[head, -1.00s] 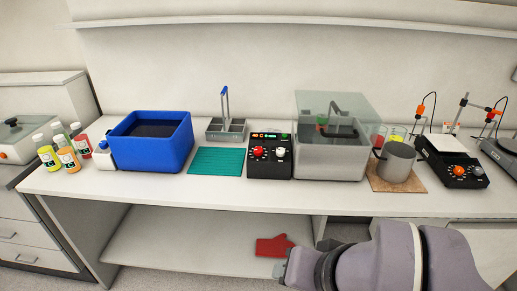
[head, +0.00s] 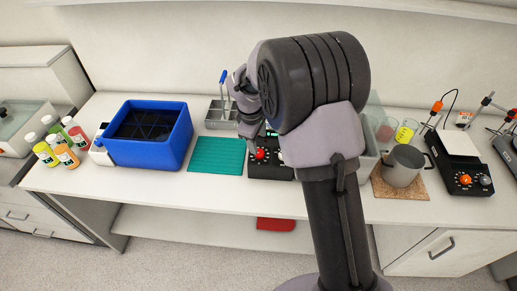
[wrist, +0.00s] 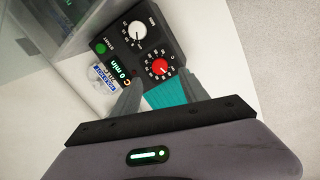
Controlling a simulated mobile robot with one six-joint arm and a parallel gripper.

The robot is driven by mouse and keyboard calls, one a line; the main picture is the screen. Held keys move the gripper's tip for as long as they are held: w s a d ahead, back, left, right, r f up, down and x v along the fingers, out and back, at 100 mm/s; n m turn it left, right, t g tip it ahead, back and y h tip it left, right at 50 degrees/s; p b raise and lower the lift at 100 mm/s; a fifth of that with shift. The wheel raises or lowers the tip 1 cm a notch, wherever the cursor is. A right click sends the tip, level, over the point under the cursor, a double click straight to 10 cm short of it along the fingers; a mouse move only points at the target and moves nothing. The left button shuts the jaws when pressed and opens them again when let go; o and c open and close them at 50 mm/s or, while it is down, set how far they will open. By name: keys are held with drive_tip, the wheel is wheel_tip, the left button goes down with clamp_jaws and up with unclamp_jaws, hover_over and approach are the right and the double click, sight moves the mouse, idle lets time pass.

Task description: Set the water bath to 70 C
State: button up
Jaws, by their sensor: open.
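The water bath's black control box (head: 270,172) stands on the bench, partly behind my arm. Its red knob (head: 260,154) shows in the head view just below my gripper (head: 247,137). In the wrist view the box shows a red dial (wrist: 160,67) marked C, a white dial (wrist: 138,30) marked for minutes, a green button (wrist: 101,48) and a lit display (wrist: 123,75) reading 0 min; its temperature figure is not readable. My gripper (wrist: 158,88) is open and empty, its fingers short of the red dial. The bath tank (head: 370,160) is mostly hidden by my arm.
A teal mat (head: 217,155) and a blue tub (head: 185,120) lie left of the box, with a grey caddy (head: 222,116) behind the mat.

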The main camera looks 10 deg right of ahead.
sight(260, 153)
drive_tip(key=b+x, duration=0.1)
drive_tip(key=x, duration=0.7)
drive_tip(key=shift+w, duration=0.1)
drive_tip(key=shift+c, duration=0.4)
clamp_jaws()
